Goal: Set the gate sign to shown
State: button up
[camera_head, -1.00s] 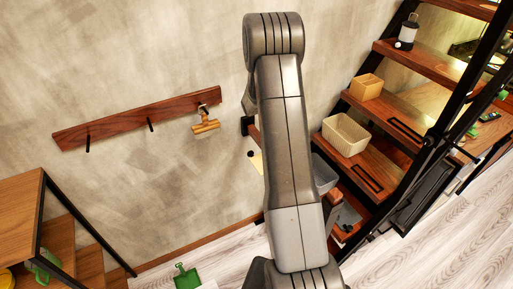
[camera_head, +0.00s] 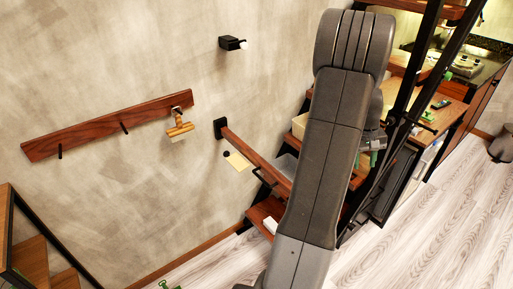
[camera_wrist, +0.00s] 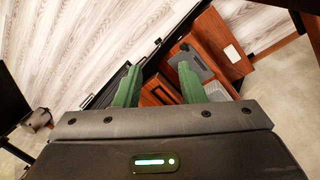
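A small cream card (camera_head: 237,160), perhaps the gate sign, hangs tilted beside a dark round knob, below a wooden bar (camera_head: 252,153). The bar runs from a black wall bracket towards the shelves, with a black handle below it. I cannot read any marking on the card. My gripper (camera_head: 369,159) is at the shelf unit, well to the right of the card, partly behind my arm. In the wrist view its green fingers (camera_wrist: 160,85) stand apart with nothing between them. The card is not clearly visible in the wrist view.
A wooden hook rail (camera_head: 105,127) with a hanging wooden-handled tool (camera_head: 180,130) is on the left wall. A black wall fixture (camera_head: 232,43) is above the bar. The shelf unit's black uprights (camera_head: 412,90) stand close to my gripper. Floor (camera_head: 425,225) is clear at lower right.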

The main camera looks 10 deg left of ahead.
aim_at(238, 162)
jog(key=i+u, duration=0.3)
jog(key=i+j+u, duration=0.1)
jog(key=u, duration=1.3)
jog(key=i+l, duration=0.05)
